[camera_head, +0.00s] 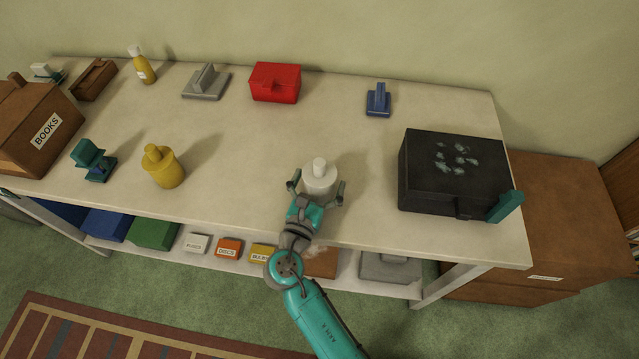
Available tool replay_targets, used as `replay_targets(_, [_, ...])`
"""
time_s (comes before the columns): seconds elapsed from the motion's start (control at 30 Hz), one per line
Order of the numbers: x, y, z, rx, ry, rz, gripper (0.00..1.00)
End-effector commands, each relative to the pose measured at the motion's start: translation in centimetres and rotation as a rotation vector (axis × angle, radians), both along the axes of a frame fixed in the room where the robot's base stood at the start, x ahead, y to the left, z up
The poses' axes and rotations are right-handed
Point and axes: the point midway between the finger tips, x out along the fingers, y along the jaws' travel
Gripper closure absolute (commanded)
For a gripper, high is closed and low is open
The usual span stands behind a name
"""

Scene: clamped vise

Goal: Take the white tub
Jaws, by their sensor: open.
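The white tub (319,179) stands upright near the front edge of the white table, with a small knob on its lid. My gripper (317,190) reaches in from the front with its two fingers spread, one on each side of the tub. The fingers look open around it. I cannot tell whether either finger touches it. The lower front of the tub is partly hidden by my gripper.
A black case (455,175) stands to the right, and a yellow pot (162,168) to the left. A red box (275,82), a grey vise-like block (206,82) and a blue one (378,101) are farther back. The table (250,150) is clear around the tub.

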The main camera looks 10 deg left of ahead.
Motion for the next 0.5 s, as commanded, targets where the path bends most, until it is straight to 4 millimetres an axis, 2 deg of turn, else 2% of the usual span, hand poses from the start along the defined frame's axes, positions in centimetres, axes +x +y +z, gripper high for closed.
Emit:
replay_targets(0.13, [-0.02, 0.0, -0.01, 0.0, 0.0, 0.0, 0.0])
replay_targets(0.17, [-0.02, 0.0, -0.02, 0.0, 0.0, 0.0, 0.05])
replay_targets(0.4, [-0.04, 0.0, -0.02, 0.0, 0.0, 0.0, 0.65])
replay_targets(0.43, [-0.04, 0.0, -0.02, 0.0, 0.0, 0.0, 0.7])
replay_targets(0.5, [-0.04, 0.01, 0.04, 0.0, -0.001, 0.0, 0.71])
